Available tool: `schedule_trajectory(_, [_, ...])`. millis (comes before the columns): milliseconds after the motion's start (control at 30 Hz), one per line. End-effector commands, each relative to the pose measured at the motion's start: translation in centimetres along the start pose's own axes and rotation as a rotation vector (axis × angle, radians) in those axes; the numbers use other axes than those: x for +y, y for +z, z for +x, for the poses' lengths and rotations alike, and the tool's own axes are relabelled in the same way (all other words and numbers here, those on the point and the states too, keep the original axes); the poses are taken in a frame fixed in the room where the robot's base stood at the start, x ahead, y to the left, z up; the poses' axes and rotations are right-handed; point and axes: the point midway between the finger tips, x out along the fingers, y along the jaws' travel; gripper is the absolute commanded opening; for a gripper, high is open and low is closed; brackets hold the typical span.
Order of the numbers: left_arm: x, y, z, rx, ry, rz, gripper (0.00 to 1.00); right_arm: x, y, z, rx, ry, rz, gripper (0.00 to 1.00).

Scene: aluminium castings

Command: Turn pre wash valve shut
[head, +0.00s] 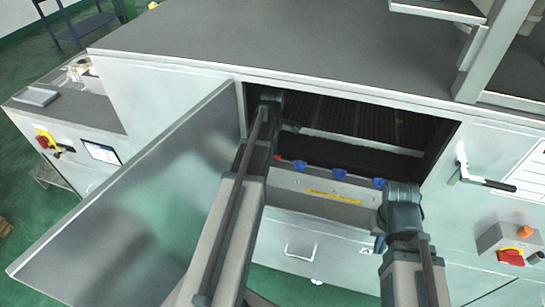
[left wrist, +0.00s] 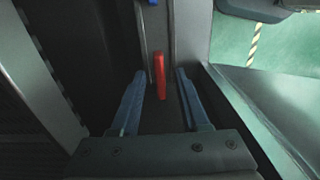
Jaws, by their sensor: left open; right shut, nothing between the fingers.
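A red lever (left wrist: 160,76) stands out in the left wrist view, between the spread fingers of my left gripper (left wrist: 160,73). I cannot tell whether a finger touches it. In the head view a bit of red (head: 278,157) shows beside my left forearm, at the left end of a row of blue valve handles (head: 338,173) on a grey panel. No label naming the pre-wash valve is readable. My left gripper is open; in the head view its arm reaches into the cabinet opening and mostly hides it. My right gripper (head: 380,244) is shut and empty, low in front of the panel.
An open metal door (head: 130,190) stands close to the left of my left arm. The cabinet top (head: 280,45) overhangs the dark opening. A black-handled latch (head: 485,180) and a red-yellow switch (head: 511,257) are on the right. Green floor shows below.

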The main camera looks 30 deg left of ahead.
Motion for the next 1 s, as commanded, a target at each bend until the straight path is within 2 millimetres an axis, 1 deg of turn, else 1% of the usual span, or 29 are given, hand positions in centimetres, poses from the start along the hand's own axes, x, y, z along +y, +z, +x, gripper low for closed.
schedule_trajectory(233, [0.00, 0.00, 0.04, 0.000, 0.000, 0.000, 0.45, -0.01, 0.00, 0.04, 0.000, 0.000, 0.000, 0.00])
schedule_trajectory(267, [0.00, 0.00, 0.04, 0.000, 0.000, 0.000, 0.41, -0.01, 0.00, 0.04, 0.000, 0.000, 0.000, 0.00])
schedule_trajectory(400, [0.00, 0.00, 0.04, 0.000, 0.000, 0.000, 0.16, 0.00, 0.00, 0.04, 0.000, 0.000, 0.000, 0.00])
schedule_trajectory(500, [0.00, 0.00, 0.04, 0.000, 0.000, 0.000, 0.00, 0.00, 0.00, 0.04, 0.000, 0.000, 0.000, 0.00])
schedule_trajectory(833, [0.00, 0.00, 0.04, 0.000, 0.000, 0.003, 0.00, 0.00, 0.00, 0.04, 0.000, 0.000, 0.000, 0.00])
schedule_trajectory(1000, [0.01, 0.00, 0.05, 0.000, 0.000, 0.041, 0.00, -0.01, 0.00, 0.04, 0.000, 0.000, 0.000, 0.00])
